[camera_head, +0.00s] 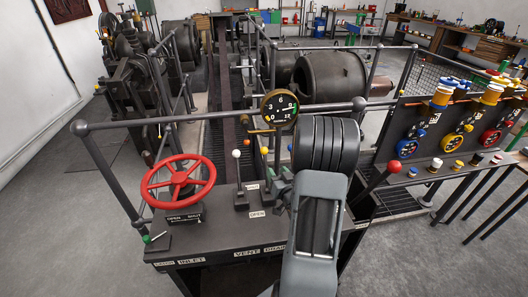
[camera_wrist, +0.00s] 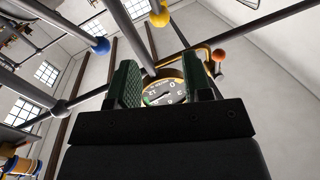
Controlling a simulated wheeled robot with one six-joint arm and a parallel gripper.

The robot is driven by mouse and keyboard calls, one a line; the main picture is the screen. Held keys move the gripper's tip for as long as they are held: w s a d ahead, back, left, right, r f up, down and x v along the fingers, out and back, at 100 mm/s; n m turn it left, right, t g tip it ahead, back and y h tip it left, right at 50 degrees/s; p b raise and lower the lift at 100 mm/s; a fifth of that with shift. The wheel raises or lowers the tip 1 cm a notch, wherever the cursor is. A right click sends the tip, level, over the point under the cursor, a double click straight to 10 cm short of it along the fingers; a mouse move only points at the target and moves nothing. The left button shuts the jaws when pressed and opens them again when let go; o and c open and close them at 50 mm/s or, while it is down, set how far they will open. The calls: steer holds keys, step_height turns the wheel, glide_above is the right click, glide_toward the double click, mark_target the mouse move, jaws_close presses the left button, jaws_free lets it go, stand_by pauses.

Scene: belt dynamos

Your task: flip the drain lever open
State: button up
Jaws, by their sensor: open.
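The console front carries VENT and DRAIN labels (camera_head: 274,248). A white-knobbed lever (camera_head: 236,155) stands above the VENT side. A yellow-knobbed lever (camera_head: 264,152) stands to its right, nearer the DRAIN label; I cannot be sure it is the drain lever, as my arm covers part of that area. In the wrist view a yellow ball (camera_wrist: 160,15) on a rod shows beyond the fingertips. My gripper (camera_wrist: 160,75) is open, its two green-padded fingers apart with nothing held between them. In the head view my arm mostly hides it.
A round gauge (camera_head: 280,107) stands behind the levers; it also shows between my fingers in the wrist view (camera_wrist: 163,93). A red handwheel (camera_head: 178,181) is at left. A grey handrail (camera_head: 220,115) runs behind the console. A switch panel (camera_head: 445,135) stands at right.

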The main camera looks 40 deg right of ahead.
mark_target(266, 153)
steer(key=p+x, duration=0.2)
steer(key=x, duration=1.1)
steer(key=shift+w+d+r+p, duration=0.1)
steer(key=shift+w+p, duration=0.1)
steer(key=shift+p, duration=0.15)
jaws_close()
